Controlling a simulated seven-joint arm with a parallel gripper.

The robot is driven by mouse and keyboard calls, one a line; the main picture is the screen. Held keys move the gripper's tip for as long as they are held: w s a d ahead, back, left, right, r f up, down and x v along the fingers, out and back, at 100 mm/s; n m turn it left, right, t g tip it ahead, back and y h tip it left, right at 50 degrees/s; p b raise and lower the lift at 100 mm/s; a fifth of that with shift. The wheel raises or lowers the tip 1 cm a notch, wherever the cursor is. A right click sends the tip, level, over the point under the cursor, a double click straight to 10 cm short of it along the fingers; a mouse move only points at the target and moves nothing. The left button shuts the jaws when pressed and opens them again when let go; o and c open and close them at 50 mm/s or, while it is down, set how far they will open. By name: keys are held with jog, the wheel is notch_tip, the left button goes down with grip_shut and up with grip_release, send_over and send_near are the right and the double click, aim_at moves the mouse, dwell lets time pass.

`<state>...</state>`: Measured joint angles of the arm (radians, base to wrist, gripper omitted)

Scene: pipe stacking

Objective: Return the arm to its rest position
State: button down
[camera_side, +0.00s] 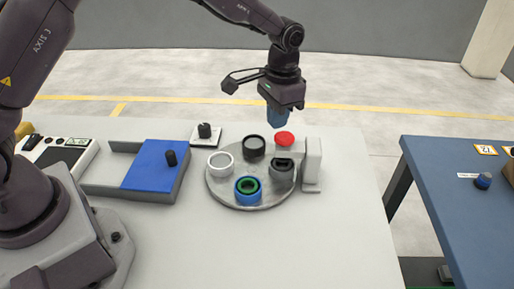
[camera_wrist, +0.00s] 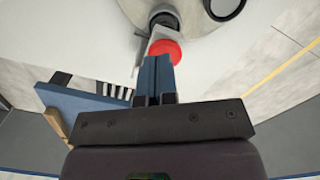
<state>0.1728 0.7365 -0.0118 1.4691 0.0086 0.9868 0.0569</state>
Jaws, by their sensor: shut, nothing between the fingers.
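My gripper (camera_side: 277,117) hangs above the far right side of the round grey plate (camera_side: 224,194), pointing down. Its blue fingers are together, with nothing between them. In the wrist view the shut fingers (camera_wrist: 155,78) show just in front of a red round piece (camera_wrist: 166,48). In the side view the red piece (camera_side: 284,138) sits at the plate's back right, below the fingertips. The plate bears a white ring (camera_side: 213,167), a black ring (camera_side: 254,146), a dark grey piece (camera_side: 282,175) and a blue ring (camera_side: 247,198) with a green ring in it.
A white upright block (camera_side: 313,160) stands at the plate's right edge. A blue sliding tray (camera_side: 150,165) with a black knob lies to the left, near a panel (camera_side: 60,150). A separate blue table (camera_side: 450,185) is at the right. The white table's front is clear.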

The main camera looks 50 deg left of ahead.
jog(key=s+a+r+n+t, duration=0.1)
jog(key=s+a+r+t, duration=0.2)
jog(key=s+r, duration=0.6)
jog(key=s+a+r+n+t, duration=0.1)
jog(key=s+a+r+t, duration=0.2)
jog(key=s+r, duration=0.6)
jog(key=shift+s+a+r+n, duration=0.3)
jog(key=shift+s+a, duration=0.95)
jog(key=shift+s, duration=3.1)
jog(key=shift+f, duration=0.15)
